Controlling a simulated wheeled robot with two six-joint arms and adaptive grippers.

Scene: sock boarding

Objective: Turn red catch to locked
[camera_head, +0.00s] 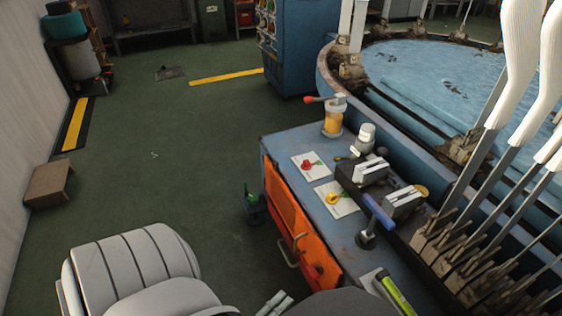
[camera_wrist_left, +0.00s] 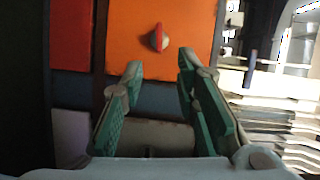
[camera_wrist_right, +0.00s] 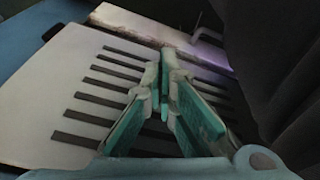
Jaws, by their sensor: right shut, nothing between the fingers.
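The red catch (camera_wrist_left: 158,38) is a small round knob with a raised grip that looks nearly upright in the left wrist view. It sits low on the orange door (camera_head: 285,215) of the blue bench; the catch also shows in the head view (camera_head: 318,269). My left gripper (camera_wrist_left: 160,64) is open and empty, its fingers pointing at the door just below the catch and apart from it. In the head view its tips (camera_head: 274,302) show at the bottom edge. My right gripper (camera_wrist_right: 160,66) is shut and empty, over a pale slotted panel (camera_wrist_right: 60,85).
Cards (camera_head: 310,166) with red and yellow knobs, an amber jar (camera_head: 333,122) and clamp blocks (camera_head: 402,200) stand on the bench top. The green floor (camera_head: 170,180) to the left is mostly clear.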

